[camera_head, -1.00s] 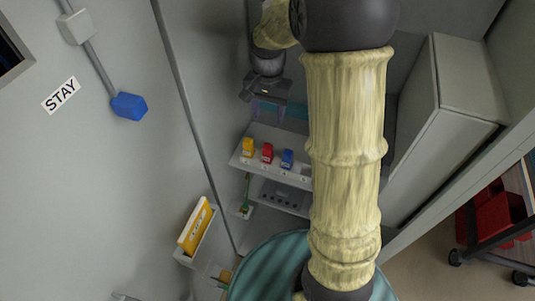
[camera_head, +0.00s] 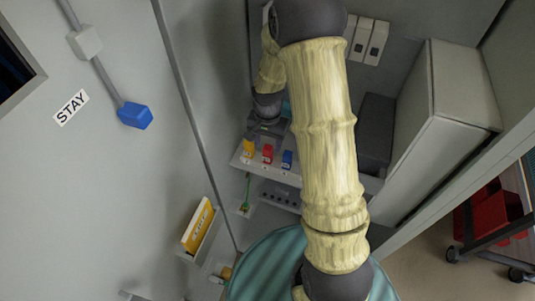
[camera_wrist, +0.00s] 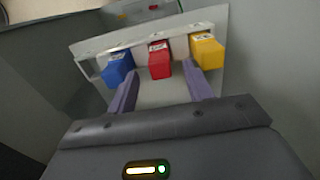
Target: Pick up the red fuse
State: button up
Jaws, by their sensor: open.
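The red fuse (camera_wrist: 159,62) stands on a pale shelf between the blue fuse (camera_wrist: 118,68) and the yellow fuse (camera_wrist: 206,52) in the wrist view. In the head view the red fuse (camera_head: 267,153) is the middle one of the row. My gripper (camera_wrist: 168,85) is open, with its two purple fingers apart and nothing between them. The fingers point toward the row, with the red fuse ahead of the gap between them. In the head view my gripper (camera_head: 268,132) is just behind the row, its fingers mostly hidden.
The shelf (camera_head: 240,160) carries the yellow fuse (camera_head: 249,147) and blue fuse (camera_head: 287,159) close on either side of the red one. A grey panel with dark holes (camera_head: 283,195) sits below. A large grey box (camera_head: 445,110) stands to the right.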

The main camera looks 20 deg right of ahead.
aim_at(268, 147)
jog(key=shift+f, duration=0.1)
jog(key=shift+f+p, duration=1.15)
jog(key=shift+f, duration=1.35)
jog(key=shift+c, duration=0.2)
jog(key=c, duration=1)
